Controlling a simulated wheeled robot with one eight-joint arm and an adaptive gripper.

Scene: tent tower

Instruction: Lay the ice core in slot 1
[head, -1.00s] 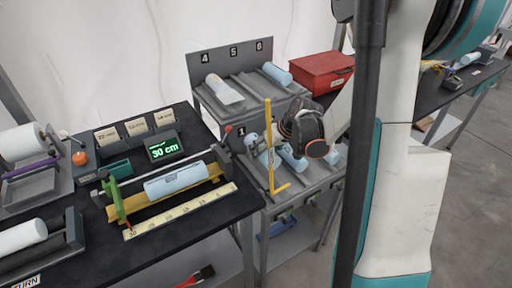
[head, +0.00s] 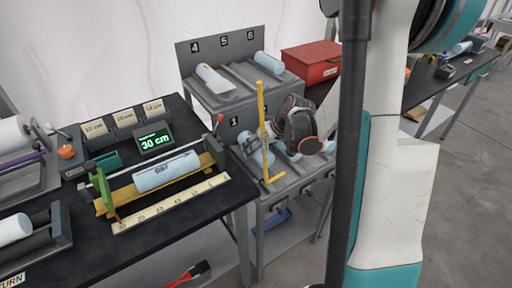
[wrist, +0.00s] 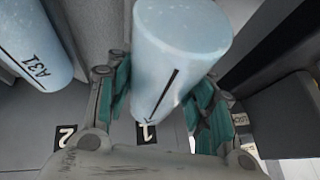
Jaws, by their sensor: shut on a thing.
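My gripper (wrist: 160,105) is shut on a pale blue ice core (wrist: 180,45), its fingers on either side of it in the wrist view. The core has a dark line along it. Its lower end points at the label of slot 1 (wrist: 146,131). Whether the core touches the slot floor I cannot tell. In the head view my gripper (head: 256,142) is over the lower rack near slot 1's label (head: 235,121), partly behind a yellow L-shaped piece (head: 262,120). The held core is mostly hidden there.
A core marked A31 (wrist: 32,45) lies at slot 2 (wrist: 64,137). The upper rack (head: 240,90) holds two cores, with a red box (head: 308,63) beside it. Another core (head: 165,171) lies on the measuring tray on the black table (head: 195,215).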

